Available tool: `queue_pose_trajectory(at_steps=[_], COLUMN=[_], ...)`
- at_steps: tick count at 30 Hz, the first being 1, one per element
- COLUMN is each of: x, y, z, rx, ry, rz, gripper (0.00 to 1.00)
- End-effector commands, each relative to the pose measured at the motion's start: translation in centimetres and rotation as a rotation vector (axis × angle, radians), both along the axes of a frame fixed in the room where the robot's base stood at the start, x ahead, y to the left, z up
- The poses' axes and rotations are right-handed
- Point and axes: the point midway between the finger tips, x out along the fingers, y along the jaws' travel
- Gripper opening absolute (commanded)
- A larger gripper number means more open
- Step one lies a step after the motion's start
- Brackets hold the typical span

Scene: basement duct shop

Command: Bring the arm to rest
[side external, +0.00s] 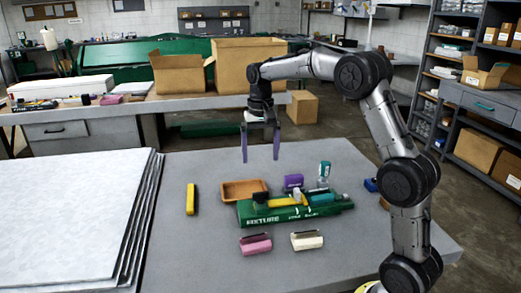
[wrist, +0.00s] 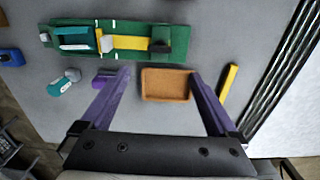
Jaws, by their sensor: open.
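My gripper (side external: 260,153) is open and empty, held above the grey table (side external: 170,262) with its purple fingers pointing down. In the wrist view my gripper (wrist: 155,90) has its fingers spread wide, with the brown tray (wrist: 166,84) seen between them, below. In the side view the shallow brown tray (side external: 244,186) lies on the table under and a little left of the fingers. My arm is raised in a bent arch from the right. Nothing touches the fingers in the side view.
A green fixture (side external: 290,209) holds a yellow piece and teal piece. Around it lie a yellow bar (side external: 191,199), purple block (side external: 293,182), teal-and-white item (side external: 324,172), pink block (side external: 255,244), cream block (side external: 306,240) and blue block (side external: 371,185). Stacked sheets (side external: 70,215) fill the left.

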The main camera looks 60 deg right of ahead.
Motion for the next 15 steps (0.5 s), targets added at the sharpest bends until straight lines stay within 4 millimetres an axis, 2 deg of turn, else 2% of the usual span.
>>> queue_pose_trajectory(at_steps=[5, 15], x=[0.0, 0.07], y=[0.0, 0.23], z=[1.05, 1.14], rx=[0.0, -0.001], ry=[0.0, -0.001], rz=[0.0, 0.005], gripper=[0.95, 0.95])
